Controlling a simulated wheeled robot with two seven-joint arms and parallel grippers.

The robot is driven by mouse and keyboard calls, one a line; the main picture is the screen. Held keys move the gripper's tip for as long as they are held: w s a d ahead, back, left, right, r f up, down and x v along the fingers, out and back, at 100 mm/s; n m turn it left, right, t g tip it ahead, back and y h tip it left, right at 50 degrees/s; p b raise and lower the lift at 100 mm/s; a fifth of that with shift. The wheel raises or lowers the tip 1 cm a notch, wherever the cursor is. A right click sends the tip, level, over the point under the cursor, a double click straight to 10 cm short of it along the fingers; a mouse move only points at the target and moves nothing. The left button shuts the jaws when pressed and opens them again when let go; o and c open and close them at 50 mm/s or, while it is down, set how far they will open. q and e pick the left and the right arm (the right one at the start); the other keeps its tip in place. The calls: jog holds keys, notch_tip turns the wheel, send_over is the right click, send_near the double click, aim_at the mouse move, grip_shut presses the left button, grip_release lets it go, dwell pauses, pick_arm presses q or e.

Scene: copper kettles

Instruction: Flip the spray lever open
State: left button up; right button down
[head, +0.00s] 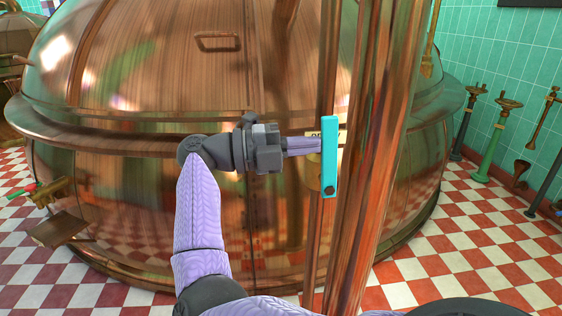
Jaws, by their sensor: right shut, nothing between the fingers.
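The spray lever is a bright cyan bar (330,150) standing upright, with a dark round pivot near its lower end. It sits in front of a brass plate (314,172) on a copper pipe. Dark lettering on the plate is mostly covered. My right gripper (318,146) points to the right with its fingers shut and empty. Its fingertips are at the left side of the lever's upper half. I cannot tell whether they touch it. My left gripper is not in view.
A large copper kettle (150,75) with a wide rim fills the space behind. A thick copper pipe (370,200) rises just right of the lever. A green-based valve stand (492,145) is at the right wall. Checkered floor (470,260) is open at right.

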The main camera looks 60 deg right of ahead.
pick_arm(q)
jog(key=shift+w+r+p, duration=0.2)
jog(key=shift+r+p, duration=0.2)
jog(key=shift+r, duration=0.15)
pick_arm(e)
jog(key=shift+s+d+r+t+y, duration=0.2)
jog(key=shift+s+d+t+y, duration=0.1)
jog(key=shift+t, duration=0.1)
